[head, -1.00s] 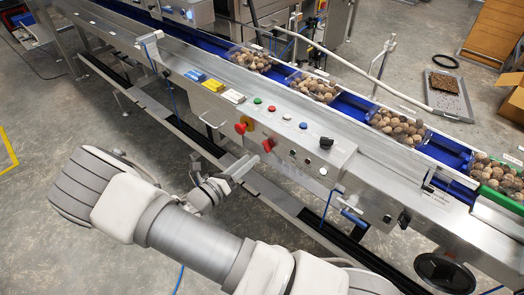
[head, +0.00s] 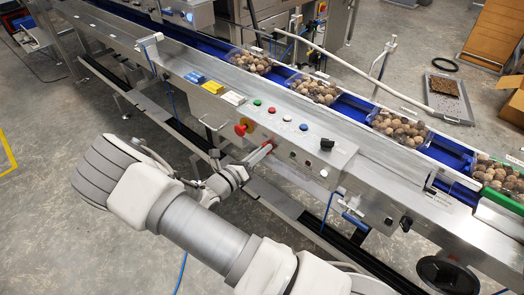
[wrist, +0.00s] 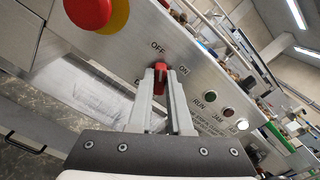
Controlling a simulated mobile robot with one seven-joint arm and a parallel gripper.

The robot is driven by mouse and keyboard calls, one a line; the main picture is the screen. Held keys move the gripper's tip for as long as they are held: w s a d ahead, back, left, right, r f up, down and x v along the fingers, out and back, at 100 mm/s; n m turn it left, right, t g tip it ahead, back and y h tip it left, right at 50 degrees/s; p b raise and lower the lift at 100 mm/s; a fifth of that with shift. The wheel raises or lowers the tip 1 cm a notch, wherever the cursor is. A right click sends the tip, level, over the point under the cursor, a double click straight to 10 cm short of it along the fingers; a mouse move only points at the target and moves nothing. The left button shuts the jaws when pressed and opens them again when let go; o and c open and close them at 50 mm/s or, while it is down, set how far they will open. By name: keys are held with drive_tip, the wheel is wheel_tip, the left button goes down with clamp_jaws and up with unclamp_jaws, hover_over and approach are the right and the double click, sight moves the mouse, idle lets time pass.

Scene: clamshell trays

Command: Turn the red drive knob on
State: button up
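The red drive knob (wrist: 160,72) is on the steel panel below the OFF label and left of the ON label in the wrist view. Part of the panel's lettering is hidden behind a finger. My gripper (wrist: 160,85) is at the knob, with one finger on each side of it. I cannot tell whether the fingers press on the knob or stand just clear. In the head view my gripper (head: 262,154) reaches the panel front, and the knob is mostly hidden there.
A red emergency stop (wrist: 88,10) on a yellow ring (wrist: 116,14) sits close to the knob's left. A black rotary switch (head: 327,144) is farther right on the panel. Clamshell trays of brown round items (head: 313,89) sit on the blue conveyor behind.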

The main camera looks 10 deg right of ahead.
clamp_jaws()
drive_tip(key=shift+m, duration=0.3)
drive_tip(key=shift+s+f+m+p, duration=0.1)
drive_tip(key=shift+m+p, duration=0.15)
drive_tip(key=shift+m, duration=3.1)
drive_tip(key=shift+s+m+p, duration=0.1)
drive_tip(key=shift+m+p, duration=0.1)
drive_tip(key=shift+m, duration=3.15)
drive_tip(key=o, duration=0.7)
unclamp_jaws()
